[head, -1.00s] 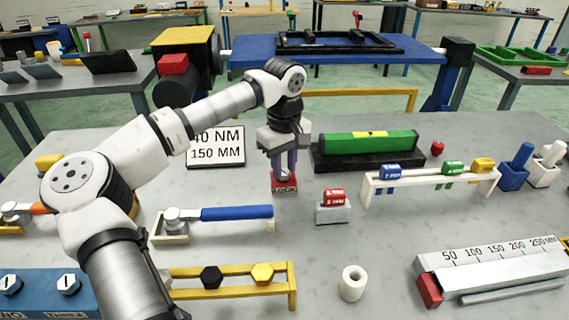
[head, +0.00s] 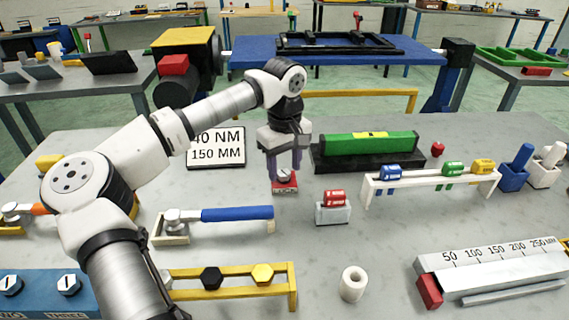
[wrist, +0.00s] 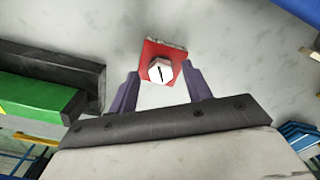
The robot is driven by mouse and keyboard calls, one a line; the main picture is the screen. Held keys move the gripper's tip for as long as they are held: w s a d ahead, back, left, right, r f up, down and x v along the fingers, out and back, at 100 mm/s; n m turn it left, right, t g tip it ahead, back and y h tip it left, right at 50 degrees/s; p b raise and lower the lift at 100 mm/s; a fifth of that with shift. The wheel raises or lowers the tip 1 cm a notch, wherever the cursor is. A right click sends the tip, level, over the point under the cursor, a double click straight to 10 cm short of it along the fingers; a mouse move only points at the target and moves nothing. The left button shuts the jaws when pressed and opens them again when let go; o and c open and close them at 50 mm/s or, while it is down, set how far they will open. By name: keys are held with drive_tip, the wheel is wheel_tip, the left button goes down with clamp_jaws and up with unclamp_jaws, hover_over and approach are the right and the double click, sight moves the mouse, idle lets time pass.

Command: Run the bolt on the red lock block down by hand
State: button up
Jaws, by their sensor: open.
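The red lock block (head: 285,187) sits on the grey bench in the middle of the head view. In the wrist view the red lock block (wrist: 177,48) lies just beyond the fingertips. Its bolt (wrist: 160,71) has a pale hexagonal head with a dark line and shows between the tips. My gripper (head: 285,175) points down over the block. In the wrist view my gripper (wrist: 161,80) has its two purple fingers apart, one on each side of the bolt head. I cannot tell whether either finger touches it.
A green bar on a black base (head: 368,161) stands close behind right. A grey holder with a red piece (head: 333,213) is to the right. A blue-handled wrench (head: 237,214) lies in front left. A sign (head: 216,149) stands behind left.

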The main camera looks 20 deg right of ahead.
sight(285, 173)
wheel_tip(285, 173, up, 14)
drive_tip(key=b, duration=0.1)
idle(0.4)
drive_tip(key=shift+f, duration=0.1)
